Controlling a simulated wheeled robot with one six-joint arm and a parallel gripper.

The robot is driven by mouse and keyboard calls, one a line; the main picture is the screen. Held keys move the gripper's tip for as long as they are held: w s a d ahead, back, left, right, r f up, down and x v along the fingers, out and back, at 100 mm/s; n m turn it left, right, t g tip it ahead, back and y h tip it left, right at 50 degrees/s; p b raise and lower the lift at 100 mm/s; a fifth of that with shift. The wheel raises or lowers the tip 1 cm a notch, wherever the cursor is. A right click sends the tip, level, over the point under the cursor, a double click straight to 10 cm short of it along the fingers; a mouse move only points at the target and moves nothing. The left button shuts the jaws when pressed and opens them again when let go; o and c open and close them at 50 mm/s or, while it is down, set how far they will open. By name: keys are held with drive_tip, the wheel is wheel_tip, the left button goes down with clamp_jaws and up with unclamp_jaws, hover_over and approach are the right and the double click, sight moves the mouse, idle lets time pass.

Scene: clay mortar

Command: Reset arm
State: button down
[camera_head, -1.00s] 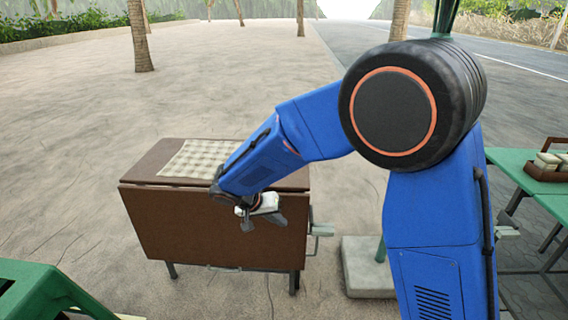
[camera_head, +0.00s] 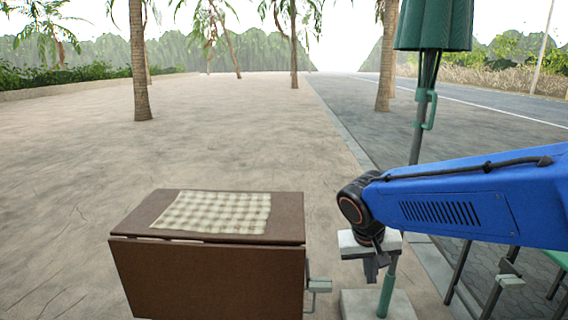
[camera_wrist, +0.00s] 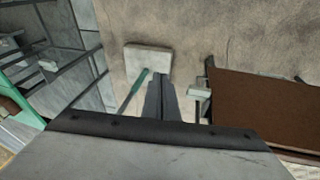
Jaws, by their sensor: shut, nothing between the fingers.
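My gripper (camera_head: 371,268) hangs pointing down at the right of the brown table in the head view, with my blue arm reaching in from the right edge. Its fingers are shut and empty. In the wrist view the closed fingers (camera_wrist: 161,97) lie side by side, over the ground near the umbrella's base. No clay mortar shows in either view.
A brown table (camera_head: 205,280) with a checked cloth (camera_head: 215,211) stands left of my gripper. A folded green umbrella (camera_head: 432,30) on a pole stands behind my arm, its pale base block (camera_wrist: 148,60) below. Palm trunks (camera_head: 140,75) stand farther off. Open paving lies beyond the table.

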drive_tip(key=s+d+y, duration=0.1)
drive_tip(key=s+d, duration=0.1)
drive_tip(key=s, duration=0.3)
drive_tip(key=s+d+t, duration=0.1)
drive_tip(key=s+d, duration=0.2)
drive_tip(key=s, duration=0.3)
drive_tip(key=s+d+r+n+t+y, duration=0.1)
drive_tip(key=s+d, duration=0.1)
drive_tip(key=s, duration=0.3)
drive_tip(key=shift+s+d+y, duration=0.3)
drive_tip(key=shift+s+d, duration=0.05)
drive_tip(key=shift+s, duration=0.05)
drive_tip(key=shift+r, duration=0.1)
